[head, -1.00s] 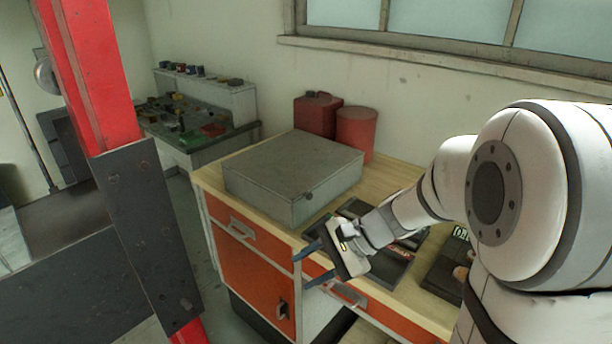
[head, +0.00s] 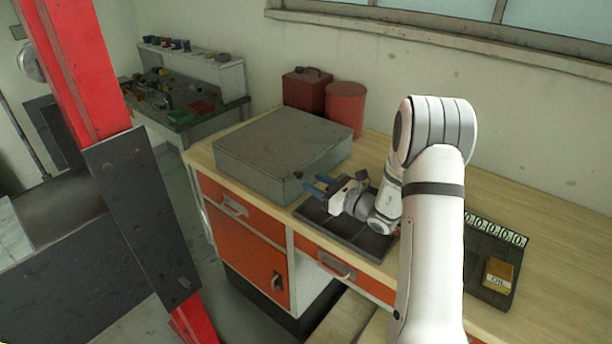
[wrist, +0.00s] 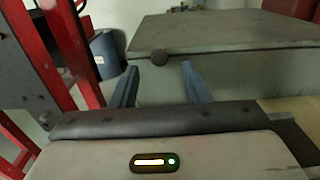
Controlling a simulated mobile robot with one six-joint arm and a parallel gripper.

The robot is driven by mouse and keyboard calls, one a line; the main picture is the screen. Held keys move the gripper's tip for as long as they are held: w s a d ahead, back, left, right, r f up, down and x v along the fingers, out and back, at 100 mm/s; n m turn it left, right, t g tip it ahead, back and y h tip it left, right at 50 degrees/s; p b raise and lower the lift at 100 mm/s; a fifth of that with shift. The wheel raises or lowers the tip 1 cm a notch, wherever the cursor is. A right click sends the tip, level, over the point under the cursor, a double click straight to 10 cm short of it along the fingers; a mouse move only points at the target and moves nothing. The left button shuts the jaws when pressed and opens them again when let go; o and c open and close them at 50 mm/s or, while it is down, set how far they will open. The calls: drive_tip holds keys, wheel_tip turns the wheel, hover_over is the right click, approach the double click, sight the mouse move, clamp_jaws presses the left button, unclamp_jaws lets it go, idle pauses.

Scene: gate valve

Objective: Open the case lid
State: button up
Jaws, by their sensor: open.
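The case is a flat grey metal box (head: 262,172) on the wooden workbench in the head view, with its lid (head: 283,142) down. A small round dark knob (head: 298,174) sits on its front near the right corner. In the wrist view the case (wrist: 230,60) fills the upper right, and the knob (wrist: 159,57) shows at the lid's front edge. My gripper (head: 314,186) is at the case's front right corner. Its two blue fingers (wrist: 158,85) are open and empty, with the knob just beyond and between them. I cannot tell whether a finger touches the case.
A dark tray (head: 345,240) lies under my gripper. A red can (head: 307,90) and a red cylinder (head: 346,108) stand behind the case. A tray with a yellow box (head: 497,276) is at right. A red post (head: 85,70) rises at left.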

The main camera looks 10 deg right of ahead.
sight(301, 176)
drive_tip(key=shift+p+x, duration=0.45)
drive_tip(key=shift+x, duration=1.55)
clamp_jaws()
